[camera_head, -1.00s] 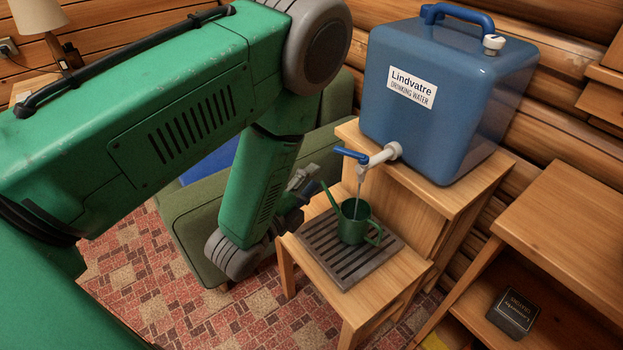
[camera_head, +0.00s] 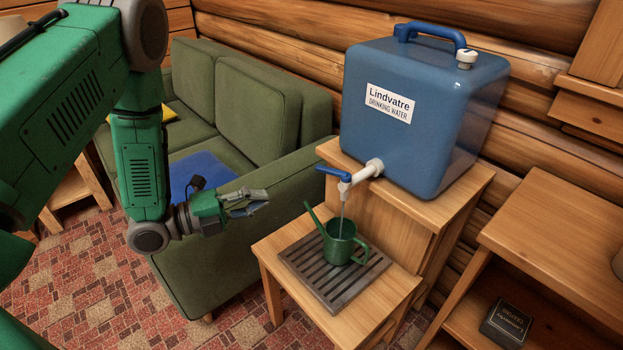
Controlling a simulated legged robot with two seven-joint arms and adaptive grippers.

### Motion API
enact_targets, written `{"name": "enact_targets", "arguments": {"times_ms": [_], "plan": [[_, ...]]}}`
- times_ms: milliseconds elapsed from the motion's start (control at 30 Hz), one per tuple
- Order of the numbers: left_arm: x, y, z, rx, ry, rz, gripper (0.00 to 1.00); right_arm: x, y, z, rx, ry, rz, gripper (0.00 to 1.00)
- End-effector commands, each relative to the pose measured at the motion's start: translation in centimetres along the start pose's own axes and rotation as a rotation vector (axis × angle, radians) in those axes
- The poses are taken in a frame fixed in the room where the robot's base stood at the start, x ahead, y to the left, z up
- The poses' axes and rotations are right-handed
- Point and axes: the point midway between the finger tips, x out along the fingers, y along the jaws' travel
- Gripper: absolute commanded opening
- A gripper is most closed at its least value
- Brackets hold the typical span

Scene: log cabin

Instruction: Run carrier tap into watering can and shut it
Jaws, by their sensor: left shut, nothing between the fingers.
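The blue water carrier (camera_head: 425,125) stands on the upper wooden step. Its white tap (camera_head: 362,172) with a blue lever (camera_head: 333,173) sticks out to the left, and a thin stream of water (camera_head: 342,208) falls from the spout. The green watering can (camera_head: 340,243) stands upright on the slatted drip tray (camera_head: 303,262) below, and the stream goes into its open top. The water level inside cannot be made out. My left gripper (camera_head: 258,203) is shut and empty, to the left of the tap and can, apart from both. My right gripper is not in view.
A green sofa (camera_head: 240,110) with a blue cloth (camera_head: 198,172) stands behind my left gripper. A wooden shelf (camera_head: 550,225) holding a dark box (camera_head: 506,322) stands at the right. The air between my left gripper and the tap is clear.

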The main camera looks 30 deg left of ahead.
Motion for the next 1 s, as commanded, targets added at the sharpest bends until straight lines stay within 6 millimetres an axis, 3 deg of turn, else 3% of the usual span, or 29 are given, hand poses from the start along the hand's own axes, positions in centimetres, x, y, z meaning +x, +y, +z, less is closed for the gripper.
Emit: {"name": "enact_targets", "arguments": {"times_ms": [133,267,633,800,1000], "plan": [[0.5,-0.1,-0.2,0.006,0.019,-0.002,0.0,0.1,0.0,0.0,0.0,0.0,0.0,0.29],[2.4,-0.1,-0.3,0.006,0.021,-0.003,0.0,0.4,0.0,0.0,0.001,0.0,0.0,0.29],[10.1,0.0,-0.3,0.004,0.019,-0.005,0.0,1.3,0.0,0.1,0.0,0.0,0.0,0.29],[11.7,0.0,1.7,0.004,0.016,-0.005,0.0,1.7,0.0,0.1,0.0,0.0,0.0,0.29],[12.6,-0.1,2.5,0.001,0.016,-0.004,0.0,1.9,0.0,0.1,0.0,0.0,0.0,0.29]]}}
